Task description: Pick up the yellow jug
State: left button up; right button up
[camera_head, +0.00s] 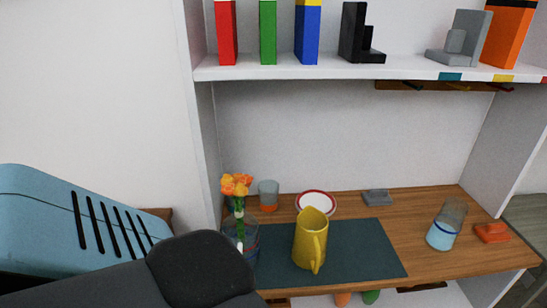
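The yellow jug (310,240) stands upright on the dark mat (365,250) on the wooden shelf, with its handle facing me. Nothing is touching it. A dark rounded part of my own body fills the lower left of the view and ends left of the jug. Neither gripper's fingers can be seen.
A glass vase with orange flowers (236,186) stands just left of the jug. A red-rimmed plate (316,202) and a grey cup (268,194) are behind. A glass with a blue band (446,226) and an orange block (491,232) stand right. A white shelf (350,70) overhangs.

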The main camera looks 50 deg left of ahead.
aim_at(309, 248)
jog(key=u, duration=1.55)
jog(key=i+l+u, duration=0.15)
jog(key=u, duration=0.15)
jog(key=i+l, duration=0.45)
jog(key=l, duration=0.3)
